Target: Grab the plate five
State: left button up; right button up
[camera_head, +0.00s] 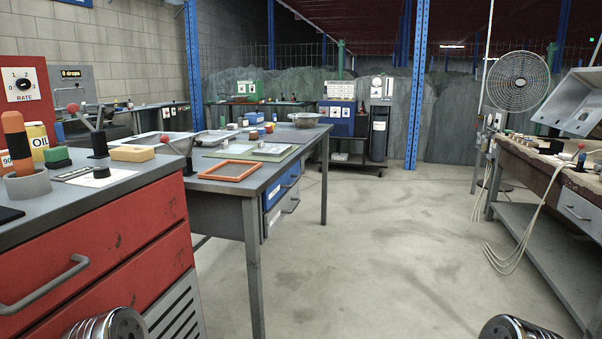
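I cannot make out a plate marked five in this view. Small flat pieces lie on the grey table (222,187), but they are too small to tell apart. An orange-framed tray (230,171) lies near that table's front edge, and a metal bowl (304,119) stands toward its far end. Only rounded metal parts of my two arms show at the bottom edge, left and right. Neither gripper's fingers are in view.
A red drawer cabinet (100,250) stands close at left, with an oil can (37,142) and a yellow block (132,153) on top. A workbench (550,165) with hanging cables and a fan (518,82) are at right. The middle floor is clear.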

aim_at(272, 149)
jog(key=i+l+u, duration=0.35)
jog(key=l, duration=0.3)
jog(key=i+l+u, duration=0.2)
jog(key=l, duration=0.15)
jog(key=i+l, duration=0.3)
jog(key=i+l+u, duration=0.1)
jog(key=i+l, duration=0.2)
jog(key=l, duration=0.2)
jog(key=i+l, duration=0.3)
jog(key=l+u, duration=0.05)
jog(key=l, duration=0.05)
